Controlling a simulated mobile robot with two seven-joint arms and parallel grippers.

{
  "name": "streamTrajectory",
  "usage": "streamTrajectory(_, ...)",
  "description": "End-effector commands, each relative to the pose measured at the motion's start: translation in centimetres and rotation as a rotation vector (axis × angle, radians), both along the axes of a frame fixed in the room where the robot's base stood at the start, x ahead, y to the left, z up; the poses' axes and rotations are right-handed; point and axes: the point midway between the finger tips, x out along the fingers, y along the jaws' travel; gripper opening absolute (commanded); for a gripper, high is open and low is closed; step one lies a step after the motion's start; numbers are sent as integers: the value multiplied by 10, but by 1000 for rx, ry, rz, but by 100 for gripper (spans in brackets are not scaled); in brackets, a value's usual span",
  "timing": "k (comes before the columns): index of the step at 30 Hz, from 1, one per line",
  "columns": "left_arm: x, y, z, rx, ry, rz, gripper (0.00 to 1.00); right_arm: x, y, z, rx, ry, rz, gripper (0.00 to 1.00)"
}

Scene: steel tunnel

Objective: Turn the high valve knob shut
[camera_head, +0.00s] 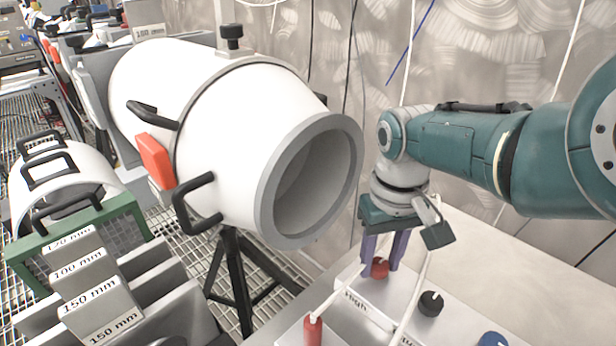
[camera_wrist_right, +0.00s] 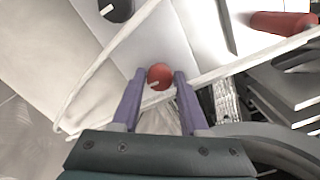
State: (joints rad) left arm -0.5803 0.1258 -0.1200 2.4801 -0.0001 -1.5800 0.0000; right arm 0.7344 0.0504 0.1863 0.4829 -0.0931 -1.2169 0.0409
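The red valve knob (camera_head: 380,267) sits on a white panel marked "High" (camera_head: 355,300). My right gripper (camera_head: 384,262) points down over it, its purple fingers on either side of the knob. In the right wrist view the red knob (camera_wrist_right: 160,77), with a pale pointer mark, lies between the tips of the open fingers (camera_wrist_right: 158,80). A gap shows on each side of the knob, so the fingers do not appear to press it. My left gripper is not in view.
A black knob (camera_head: 431,303) and a blue knob (camera_head: 492,340) stand to the right on the panel. A red-ended hose fitting (camera_head: 313,330) is in front, with white hoses crossing nearby. A large white cylinder (camera_head: 235,130) stands at left, near labelled grey blocks (camera_head: 90,290).

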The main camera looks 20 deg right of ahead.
Motion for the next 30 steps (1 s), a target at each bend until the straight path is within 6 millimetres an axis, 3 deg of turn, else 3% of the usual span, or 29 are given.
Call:
streamTrajectory(1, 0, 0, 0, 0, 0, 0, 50, 0, 0, 0, 0, -1, 0, 51)
streamTrajectory(7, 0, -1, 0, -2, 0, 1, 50, 0, 0, 0, 0, -1, -1, 72)
streamTrajectory(16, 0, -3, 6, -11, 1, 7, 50, 0, 0, 6, 0, -2, -2, 72)
streamTrajectory(25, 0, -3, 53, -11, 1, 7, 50, 0, 0, 62, -1, -3, -1, 72)
streamTrajectory(30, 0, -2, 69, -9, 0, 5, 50, 0, 0, 88, -1, -3, -1, 72)
